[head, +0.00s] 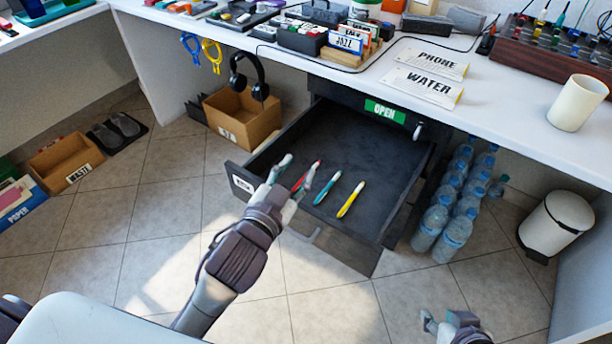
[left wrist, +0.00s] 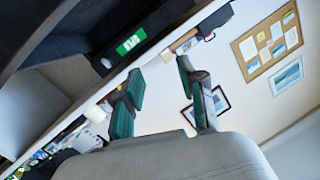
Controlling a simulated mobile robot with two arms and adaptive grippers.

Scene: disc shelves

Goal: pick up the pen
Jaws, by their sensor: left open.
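A dark drawer (head: 376,150) stands pulled out under the counter. Three pens lie on its floor: a red pen (head: 318,164), a teal pen (head: 327,188) and a yellow pen (head: 351,199). My left gripper (head: 294,173) is above the drawer's front left part, with one finger overlapping the red pen and hiding part of it. In the left wrist view the left gripper (left wrist: 164,98) has its fingers apart and nothing between them; no pen shows there. My right gripper (head: 440,322) is low at the bottom right, away from the drawer; its opening is unclear.
The counter above holds two signs, PHONE (head: 432,63) and WATER (head: 423,87), and a white cup (head: 577,102). Water bottles (head: 446,213) stand right of the drawer. A cardboard box (head: 241,117) and hanging headphones (head: 249,76) are to its left. Floor in front is clear.

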